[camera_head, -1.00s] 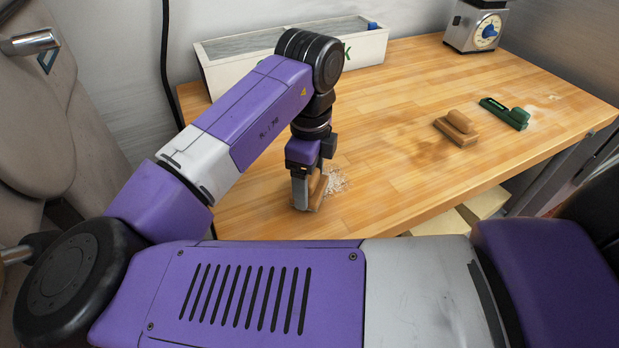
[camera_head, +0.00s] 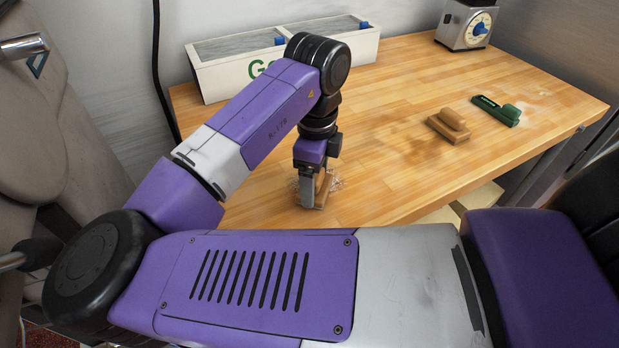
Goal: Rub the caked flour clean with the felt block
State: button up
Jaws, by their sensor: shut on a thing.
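My gripper (camera_head: 312,192) points down at the near left part of the wooden table. It is shut on a tan block, which I take to be the felt block (camera_head: 323,190). The block is low at the tabletop, and the fingers hide part of it. The caked flour (camera_head: 337,183) is a pale, crumbly patch at the block. It shows on both sides of my gripper, and its middle is hidden behind the gripper and block.
A tan block with a raised grip (camera_head: 448,126) and a green one (camera_head: 497,110) lie on the table (camera_head: 400,90) at right. A pale smear (camera_head: 541,94) is beyond them. A white planter-like box (camera_head: 350,52) and a dial scale (camera_head: 467,24) stand at the back.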

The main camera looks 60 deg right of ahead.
jog(key=shift+f, duration=0.15)
jog(key=shift+w+a, duration=0.75)
jog(key=shift+a, duration=0.3)
jog(key=shift+w+a, duration=0.7)
jog(key=shift+a, duration=0.35)
jog(key=shift+s+d+p, duration=0.25)
jog(key=shift+s+d, duration=0.45)
jog(key=shift+d, duration=0.3)
jog(key=shift+s+d+p, duration=0.25)
jog(key=shift+s+d, duration=0.4)
jog(key=shift+d, duration=0.35)
jog(key=shift+s+d, duration=0.1)
